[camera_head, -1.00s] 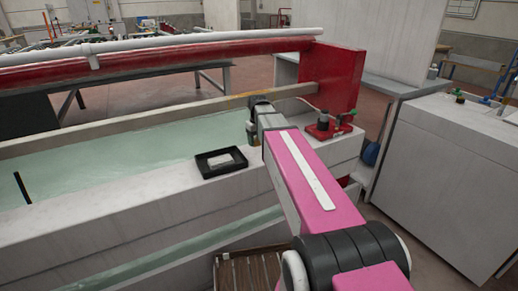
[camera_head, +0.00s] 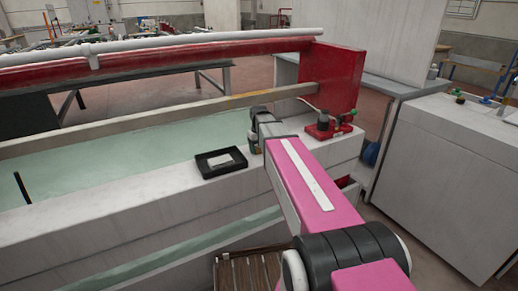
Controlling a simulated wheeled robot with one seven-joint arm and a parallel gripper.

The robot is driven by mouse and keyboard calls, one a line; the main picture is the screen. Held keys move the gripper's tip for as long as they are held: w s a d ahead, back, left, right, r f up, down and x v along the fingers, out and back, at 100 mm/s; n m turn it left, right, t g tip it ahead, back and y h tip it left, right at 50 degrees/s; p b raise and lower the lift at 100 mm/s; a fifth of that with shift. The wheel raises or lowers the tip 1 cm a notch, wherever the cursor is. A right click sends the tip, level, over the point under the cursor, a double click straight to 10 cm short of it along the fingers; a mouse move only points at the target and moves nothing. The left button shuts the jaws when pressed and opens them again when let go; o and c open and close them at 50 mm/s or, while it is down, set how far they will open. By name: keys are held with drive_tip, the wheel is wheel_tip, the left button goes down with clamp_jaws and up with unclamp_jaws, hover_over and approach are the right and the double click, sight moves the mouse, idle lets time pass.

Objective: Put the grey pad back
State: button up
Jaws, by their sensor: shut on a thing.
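My gripper (camera_head: 254,138) is at the far end of my pink arm, over the white ledge of the machine, just right of the black tray. It is seen from behind and is small and dark. It is shut on what seems to be the grey pad, which is mostly hidden, so its shape and tilt cannot be told. The black tray (camera_head: 205,172) is a shallow square frame lying flat on the ledge. A pale rectangle shows inside it; I cannot tell whether that is its floor or a flat piece.
The white ledge (camera_head: 120,190) runs left, with pale green glass (camera_head: 100,160) behind it. A red block with knobs (camera_head: 328,130) stands right of my gripper, before a red upright (camera_head: 335,80). A long rail (camera_head: 150,125) crosses behind. A thin black post (camera_head: 22,188) stands at left.

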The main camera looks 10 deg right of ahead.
drive_tip(key=o, duration=0.8)
drive_tip(key=shift+f, duration=0.1)
drive_tip(key=shift+o, duration=0.2)
wheel_tip(320, 180, up, 12)
drive_tip(key=shift+s, duration=0.1)
